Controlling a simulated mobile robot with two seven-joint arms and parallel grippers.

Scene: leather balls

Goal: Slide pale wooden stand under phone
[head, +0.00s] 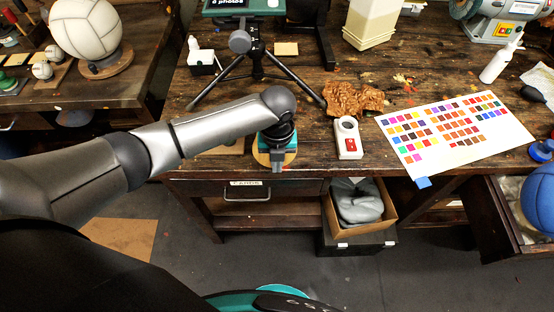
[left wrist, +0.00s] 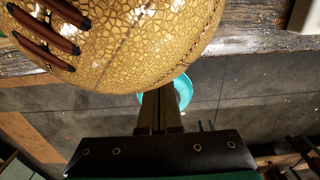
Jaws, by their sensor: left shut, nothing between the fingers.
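A dark green-framed screen reading "photos" (head: 240,8), which looks like the phone, sits on a black tripod at the back and is cut by the top edge. A small pale flat block (head: 286,48) lies on the table right of the tripod. I cannot tell whether it is the pale wooden stand. My left gripper (head: 277,168) is shut and empty, pointing down at the table's front edge. It also shows in the left wrist view (left wrist: 160,95), right beside a gold crackled leather ball (left wrist: 140,45) with brown lacing. My arm mostly hides this ball in the head view.
A white device with a red panel (head: 348,148) stands right of my gripper. Beyond it are crumpled brown leather (head: 352,98) and a colour chart (head: 445,130). An open drawer with a blue ball (head: 540,195) is at right. A box (head: 362,215) sits below the table.

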